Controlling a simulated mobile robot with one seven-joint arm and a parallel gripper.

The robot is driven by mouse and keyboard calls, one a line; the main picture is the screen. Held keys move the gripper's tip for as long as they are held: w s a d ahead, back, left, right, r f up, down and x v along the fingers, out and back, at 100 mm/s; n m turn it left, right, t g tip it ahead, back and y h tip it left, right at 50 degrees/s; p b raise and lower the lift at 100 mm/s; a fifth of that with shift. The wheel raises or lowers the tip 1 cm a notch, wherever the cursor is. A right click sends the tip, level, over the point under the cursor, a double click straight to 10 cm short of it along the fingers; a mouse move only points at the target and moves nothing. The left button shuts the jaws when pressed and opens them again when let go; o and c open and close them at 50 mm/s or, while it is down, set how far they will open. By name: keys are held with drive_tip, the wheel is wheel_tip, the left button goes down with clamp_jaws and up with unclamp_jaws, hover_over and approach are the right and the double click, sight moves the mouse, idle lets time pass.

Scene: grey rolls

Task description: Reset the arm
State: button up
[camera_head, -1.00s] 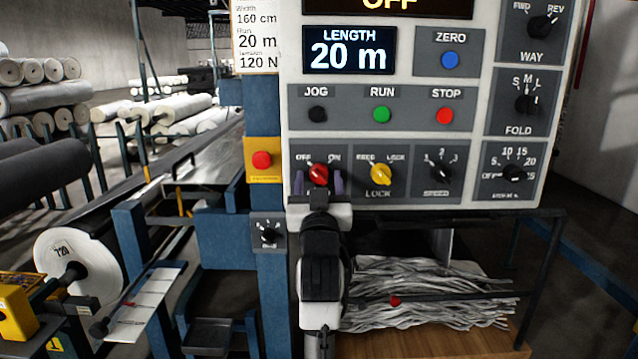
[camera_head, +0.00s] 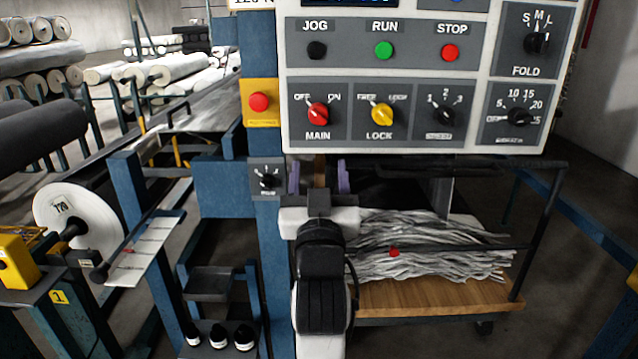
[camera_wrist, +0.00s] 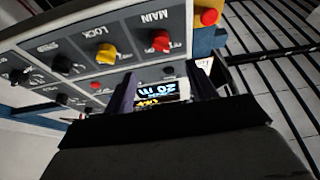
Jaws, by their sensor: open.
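My gripper (camera_head: 319,178) is open and empty, its two purple-grey fingers pointing up just below the control panel (camera_head: 415,70) in the head view. It sits below the red MAIN knob (camera_head: 317,114) and touches no knob there. My arm covers part of the blue post and the space beneath. In the wrist view the fingers (camera_wrist: 162,98) stand apart with the panel beyond them. The MAIN knob (camera_wrist: 160,41) and yellow LOCK knob (camera_wrist: 106,53) show above, clear of the fingers.
A yellow-backed red button (camera_head: 259,102) is on the blue post to the left. A small knob box (camera_head: 267,179) is close left of my gripper. A wooden shelf (camera_head: 440,296) with a heap of grey strips (camera_head: 430,245) lies to the right.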

drive_tip(key=shift+s, duration=0.25)
